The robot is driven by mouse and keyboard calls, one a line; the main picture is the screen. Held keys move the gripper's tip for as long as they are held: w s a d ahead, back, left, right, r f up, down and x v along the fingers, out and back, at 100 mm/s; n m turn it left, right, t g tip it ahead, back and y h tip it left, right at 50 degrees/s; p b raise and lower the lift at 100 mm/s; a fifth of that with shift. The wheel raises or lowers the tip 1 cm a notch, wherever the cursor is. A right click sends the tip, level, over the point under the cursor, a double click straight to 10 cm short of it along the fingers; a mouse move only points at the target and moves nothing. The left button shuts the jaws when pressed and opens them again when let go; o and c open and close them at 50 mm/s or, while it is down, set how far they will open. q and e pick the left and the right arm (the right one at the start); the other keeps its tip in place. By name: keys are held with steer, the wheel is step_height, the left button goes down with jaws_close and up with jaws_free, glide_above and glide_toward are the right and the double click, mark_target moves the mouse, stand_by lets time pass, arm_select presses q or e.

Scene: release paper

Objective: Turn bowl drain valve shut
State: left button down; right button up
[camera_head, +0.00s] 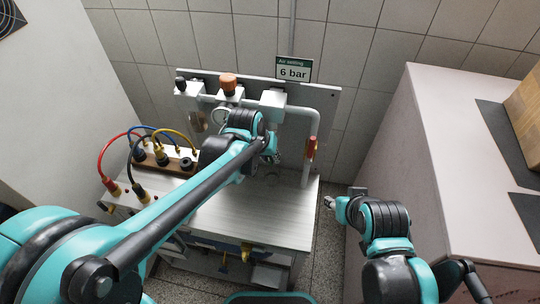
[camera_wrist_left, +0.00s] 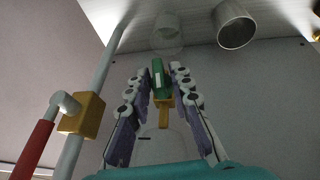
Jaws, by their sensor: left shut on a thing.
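The drain valve shows in the left wrist view as a green handle (camera_wrist_left: 158,80) with a brass-yellow body (camera_wrist_left: 164,101). The two grey jointed fingers of my left gripper (camera_wrist_left: 160,72) are around the green handle and shut on it. A pale rounded shape (camera_wrist_left: 165,145) is below the brass part; I cannot tell whether it is the bowl. In the head view my left gripper (camera_head: 272,155) is in front of the panel, and my arm hides the valve. My right gripper (camera_head: 342,198) hangs away from the bench at the right, too small to read.
A red-handled valve (camera_head: 311,147) is on the pipe to the right; its red handle (camera_wrist_left: 35,150) also shows in the left wrist view. Coloured hoses (camera_head: 115,150) plug in at the left. An orange knob (camera_head: 228,84) tops the panel. The bench top (camera_head: 250,215) is bare in front.

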arm_select(q)
steer(key=shift+h, duration=0.5)
steer(key=c, duration=1.6)
jaws_free()
steer(key=shift+a, duration=0.1)
steer(key=v, duration=1.2)
steer(key=shift+w, duration=0.1)
